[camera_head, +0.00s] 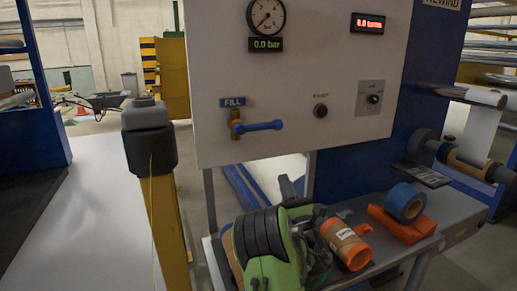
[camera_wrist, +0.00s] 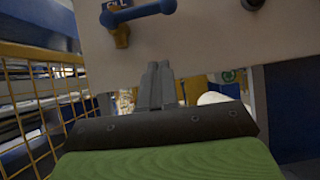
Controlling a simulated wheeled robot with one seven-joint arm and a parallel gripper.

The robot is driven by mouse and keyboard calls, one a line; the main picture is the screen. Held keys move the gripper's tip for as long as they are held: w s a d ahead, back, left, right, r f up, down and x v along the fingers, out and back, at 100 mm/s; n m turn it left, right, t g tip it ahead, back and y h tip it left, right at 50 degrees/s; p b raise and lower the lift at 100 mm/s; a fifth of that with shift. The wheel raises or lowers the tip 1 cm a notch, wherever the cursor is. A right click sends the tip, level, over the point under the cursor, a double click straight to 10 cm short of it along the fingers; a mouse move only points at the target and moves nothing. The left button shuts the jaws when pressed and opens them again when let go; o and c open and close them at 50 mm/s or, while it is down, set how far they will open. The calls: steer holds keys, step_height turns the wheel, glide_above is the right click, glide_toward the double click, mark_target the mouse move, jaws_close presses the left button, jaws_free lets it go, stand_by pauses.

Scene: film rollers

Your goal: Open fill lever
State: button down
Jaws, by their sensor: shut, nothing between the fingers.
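The fill lever (camera_head: 262,126) is a blue handle on a brass valve body, under a blue FILL label (camera_head: 233,102) on the white panel. It lies about level, pointing right from the valve. In the wrist view the lever (camera_wrist: 140,13) is at the top edge, left of centre, with the brass valve (camera_wrist: 121,36) under it. My gripper (camera_wrist: 157,70) is shut and empty, its fingers apart from the lever and below it in the picture, near the panel's lower edge. In the head view my green and black arm end is low, below and right of the lever; its fingertips are hard to make out.
A pressure gauge (camera_head: 266,15) has a 0.0 bar readout (camera_head: 266,44) under it. A knob (camera_head: 373,98) and a button (camera_head: 320,110) sit right of the lever. Below, the grey bench (camera_head: 433,244) holds blue tape (camera_head: 405,202) and an orange-ended roll (camera_head: 346,243). A yellow post (camera_head: 165,215) stands left.

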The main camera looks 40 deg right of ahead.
steer(key=p, duration=0.4)
glide_toward(260, 127)
steer(key=w+d+f, duration=0.2)
steer(key=w+d, duration=0.2)
steer(key=shift+n+y, duration=0.4)
steer(key=r, duration=0.1)
steer(key=w+r+p, duration=0.1)
steer(key=r, duration=0.1)
steer(key=shift+w+d+r+p, duration=0.25)
steer(key=shift+w+d+p, duration=0.1)
steer(key=shift+d, duration=0.05)
